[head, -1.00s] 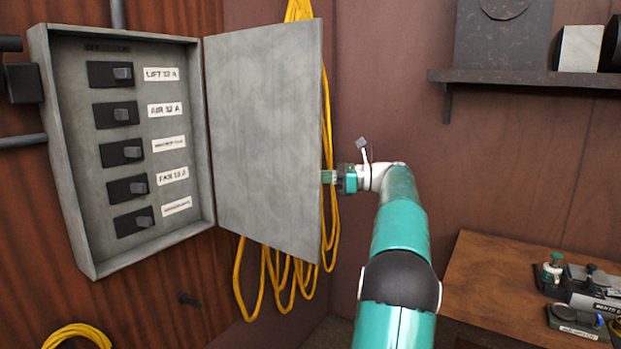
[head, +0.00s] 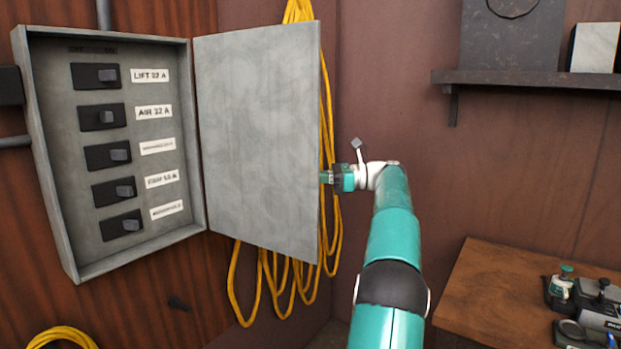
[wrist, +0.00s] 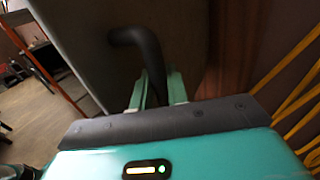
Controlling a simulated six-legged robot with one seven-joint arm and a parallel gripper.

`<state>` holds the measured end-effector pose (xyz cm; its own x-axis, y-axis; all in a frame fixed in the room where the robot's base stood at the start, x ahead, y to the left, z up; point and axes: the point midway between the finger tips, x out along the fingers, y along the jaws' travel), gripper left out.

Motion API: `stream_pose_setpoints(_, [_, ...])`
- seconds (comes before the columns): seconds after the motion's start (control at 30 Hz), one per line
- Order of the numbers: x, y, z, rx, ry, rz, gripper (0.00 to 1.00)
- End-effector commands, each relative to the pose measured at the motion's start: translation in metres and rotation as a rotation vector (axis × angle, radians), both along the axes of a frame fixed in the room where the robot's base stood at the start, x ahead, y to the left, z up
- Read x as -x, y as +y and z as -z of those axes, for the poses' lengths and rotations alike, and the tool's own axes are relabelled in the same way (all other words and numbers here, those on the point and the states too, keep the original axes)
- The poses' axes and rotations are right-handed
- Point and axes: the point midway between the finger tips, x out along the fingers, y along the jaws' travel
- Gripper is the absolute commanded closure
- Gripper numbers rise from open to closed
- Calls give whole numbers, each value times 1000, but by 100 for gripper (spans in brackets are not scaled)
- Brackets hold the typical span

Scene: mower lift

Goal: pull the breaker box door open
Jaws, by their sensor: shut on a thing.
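The grey breaker box (head: 118,150) is on the wood wall at the left in the head view. Its door (head: 258,140) stands wide open, swung out to the right, and several black breakers with white labels show inside. My gripper (head: 326,177) is at the door's free edge, on its far side; the fingertips are mostly hidden by the door in the head view. In the wrist view, the green fingers (wrist: 157,92) are closed on a dark curved door handle (wrist: 143,48), which stands out from the door's outer face (wrist: 85,30).
A yellow cable (head: 332,190) hangs on the wall behind the door. A dark shelf (head: 530,80) is at the upper right. A wooden bench (head: 490,295) with tools stands at the lower right. Floor shows at the left in the wrist view.

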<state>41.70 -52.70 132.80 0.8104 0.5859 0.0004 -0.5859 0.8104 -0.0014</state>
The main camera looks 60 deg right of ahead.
Motion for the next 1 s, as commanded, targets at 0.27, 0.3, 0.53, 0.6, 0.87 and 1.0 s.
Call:
stream_pose_setpoints(0.27, [0,0,0,0,1,0,100])
stream_pose_setpoints(0.3, [0,0,0,0,1,0,100])
stream_pose_setpoints(0.53, [0,-1,0,-1,1,-2,65])
stream_pose_setpoints(0.6, [0,-1,0,-1,1,-2,65])
stream_pose_setpoints(0.87, [-1,-1,0,-1,1,-4,65])
stream_pose_setpoints(1.0, [-3,1,0,0,0,-5,65])
